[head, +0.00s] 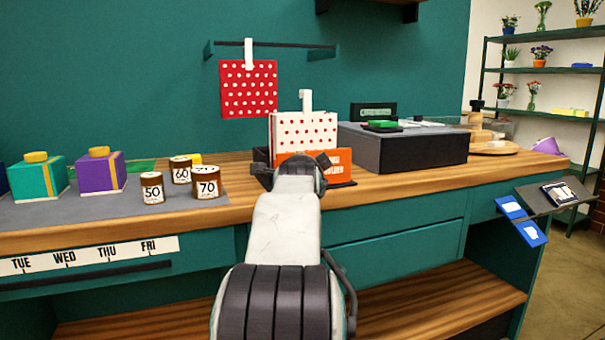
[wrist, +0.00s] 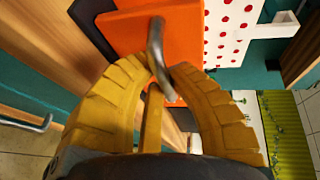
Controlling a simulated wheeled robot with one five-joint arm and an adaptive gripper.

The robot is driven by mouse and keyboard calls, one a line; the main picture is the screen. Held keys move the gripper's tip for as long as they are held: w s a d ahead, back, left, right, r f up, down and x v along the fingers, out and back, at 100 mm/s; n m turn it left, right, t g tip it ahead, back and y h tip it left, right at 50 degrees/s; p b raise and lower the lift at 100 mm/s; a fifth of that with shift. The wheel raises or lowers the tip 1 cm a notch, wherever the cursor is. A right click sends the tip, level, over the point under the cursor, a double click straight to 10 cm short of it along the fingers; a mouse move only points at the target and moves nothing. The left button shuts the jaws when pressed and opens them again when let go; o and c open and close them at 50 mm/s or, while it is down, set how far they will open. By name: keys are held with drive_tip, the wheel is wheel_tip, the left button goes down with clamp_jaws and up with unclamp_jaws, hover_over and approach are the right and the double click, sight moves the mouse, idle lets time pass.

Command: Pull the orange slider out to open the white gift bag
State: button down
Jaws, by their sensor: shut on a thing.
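The white gift bag with red dots (head: 305,130) stands upright on the counter, with a white handle tab on top. It also shows at the upper right of the wrist view (wrist: 228,32). The orange slider (head: 334,158) is low at the bag's front, on a dark base; in the wrist view it is an orange plate (wrist: 128,34) with a grey metal handle (wrist: 155,42). My gripper (wrist: 160,72) has its yellow fingers shut on this handle. In the head view, my arm hides the gripper's fingers and part of the slider.
A dark grey box (head: 405,150) stands right of the bag. Jars marked 50, 60 and 70 (head: 207,184) and teal and purple boxes (head: 100,173) stand on the left. A red dotted bag (head: 248,90) hangs from a wall rail. Drawers run below the counter edge.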

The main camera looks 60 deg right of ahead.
drive_tip(key=c, duration=1.1)
unclamp_jaws()
drive_tip(key=shift+a, duration=0.1)
drive_tip(key=v, duration=1.2)
drive_tip(key=shift+w, duration=0.1)
